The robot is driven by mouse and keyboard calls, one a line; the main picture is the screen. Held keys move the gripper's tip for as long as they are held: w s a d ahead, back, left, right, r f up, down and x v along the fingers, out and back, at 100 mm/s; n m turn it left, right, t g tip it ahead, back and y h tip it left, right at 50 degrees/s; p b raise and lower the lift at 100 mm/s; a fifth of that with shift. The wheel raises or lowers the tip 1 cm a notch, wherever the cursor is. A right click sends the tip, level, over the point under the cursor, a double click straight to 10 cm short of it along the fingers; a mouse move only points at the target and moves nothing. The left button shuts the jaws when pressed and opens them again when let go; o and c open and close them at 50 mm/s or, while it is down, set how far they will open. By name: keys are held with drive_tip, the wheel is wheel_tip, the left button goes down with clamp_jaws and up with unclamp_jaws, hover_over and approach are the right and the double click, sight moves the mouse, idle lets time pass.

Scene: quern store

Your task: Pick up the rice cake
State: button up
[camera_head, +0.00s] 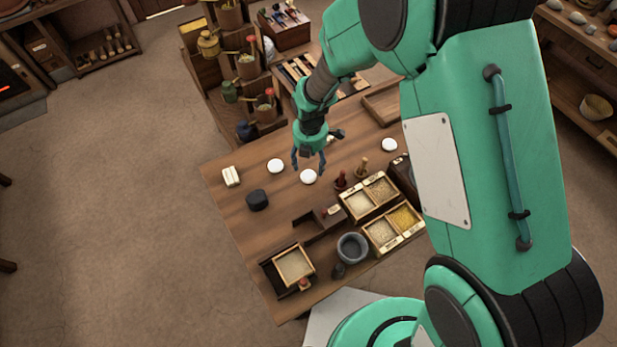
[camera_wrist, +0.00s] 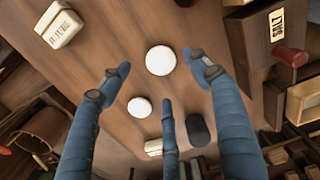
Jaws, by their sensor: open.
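Several flat white round discs that look like rice cakes lie on the wooden table (camera_head: 228,200). One rice cake (camera_head: 308,177) is right below my gripper (camera_head: 308,164); it also shows in the wrist view (camera_wrist: 160,60). A second disc (camera_head: 276,166) lies just left of it, also in the wrist view (camera_wrist: 139,107). A third disc (camera_head: 389,145) lies farther right. My gripper's three fingers (camera_wrist: 157,72) are spread open and empty above the first disc. Whether any fingertip touches it, I cannot tell.
A pale block (camera_head: 231,176) and a dark block (camera_head: 257,200) stand on the left. Another labelled pale block (camera_wrist: 57,25) is near my gripper. Grain boxes (camera_head: 382,208), a grey bowl (camera_head: 352,247) and a sieve-like tray (camera_head: 293,265) fill the near side. Bare tabletop surrounds the discs.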

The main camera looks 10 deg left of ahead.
sight(309, 175)
drive_tip(key=shift+f, duration=1.2)
drive_tip(key=shift+f, duration=0.1)
drive_tip(key=shift+a+f+b, duration=0.15)
drive_tip(key=shift+f+b, duration=0.8)
drive_tip(key=shift+f, duration=1.55)
drive_tip(key=shift+s, duration=0.1)
drive_tip(key=c, duration=1.2)
